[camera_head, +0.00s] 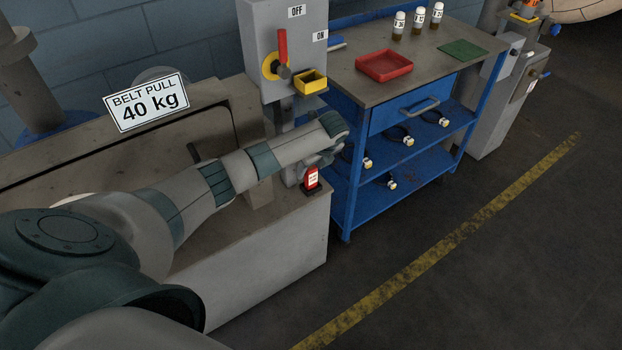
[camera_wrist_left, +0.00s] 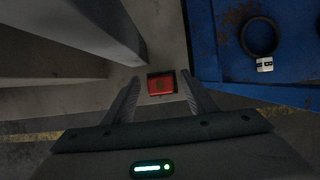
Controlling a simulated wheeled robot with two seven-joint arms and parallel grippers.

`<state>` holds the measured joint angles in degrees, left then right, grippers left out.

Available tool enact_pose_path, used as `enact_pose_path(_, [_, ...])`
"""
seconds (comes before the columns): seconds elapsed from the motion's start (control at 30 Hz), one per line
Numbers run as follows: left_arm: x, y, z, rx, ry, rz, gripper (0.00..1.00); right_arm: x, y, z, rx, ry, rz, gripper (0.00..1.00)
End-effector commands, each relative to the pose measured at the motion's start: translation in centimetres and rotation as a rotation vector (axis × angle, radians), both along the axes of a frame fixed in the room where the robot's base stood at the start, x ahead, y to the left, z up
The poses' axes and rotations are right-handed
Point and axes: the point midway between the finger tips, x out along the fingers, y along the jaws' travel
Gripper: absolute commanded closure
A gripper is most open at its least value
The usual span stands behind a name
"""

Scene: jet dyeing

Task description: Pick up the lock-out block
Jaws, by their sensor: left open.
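The lock-out block (camera_head: 312,179) is a small red block with a white label on a dark base. It stands upright at the corner of the grey ledge (camera_head: 262,232) in the head view. My left gripper (camera_head: 318,163) is just above it there, and the wrist hides part of the fingers. In the left wrist view the red top of the block (camera_wrist_left: 161,84) shows between the two spread fingertips of the left gripper (camera_wrist_left: 160,92). The fingers are open and gaps show on both sides of the block. My right gripper is not in view.
A blue workbench (camera_head: 400,115) stands close to the right of the block, with a red tray (camera_head: 384,66), bottles and a green mat on top. A switch box (camera_head: 285,45) with a red lever and yellow holder (camera_head: 310,81) rises behind. The floor at right is clear.

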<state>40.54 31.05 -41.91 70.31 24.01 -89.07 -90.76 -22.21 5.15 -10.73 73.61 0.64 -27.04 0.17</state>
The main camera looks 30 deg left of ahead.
Motion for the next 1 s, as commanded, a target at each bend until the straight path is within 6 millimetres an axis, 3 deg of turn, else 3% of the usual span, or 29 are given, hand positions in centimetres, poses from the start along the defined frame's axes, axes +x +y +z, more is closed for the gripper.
enact_pose_path(0.57, [0.1,0.2,-0.5,0.000,-0.001,0.000,0.48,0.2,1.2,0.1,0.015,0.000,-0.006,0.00])
enact_pose_path(0.77, [0.1,0.2,-0.5,0.000,-0.001,0.000,0.95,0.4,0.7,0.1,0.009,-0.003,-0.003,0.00])
enact_pose_path(1.0, [0.1,0.2,-0.5,0.000,-0.001,0.000,0.95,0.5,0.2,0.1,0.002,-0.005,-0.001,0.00])
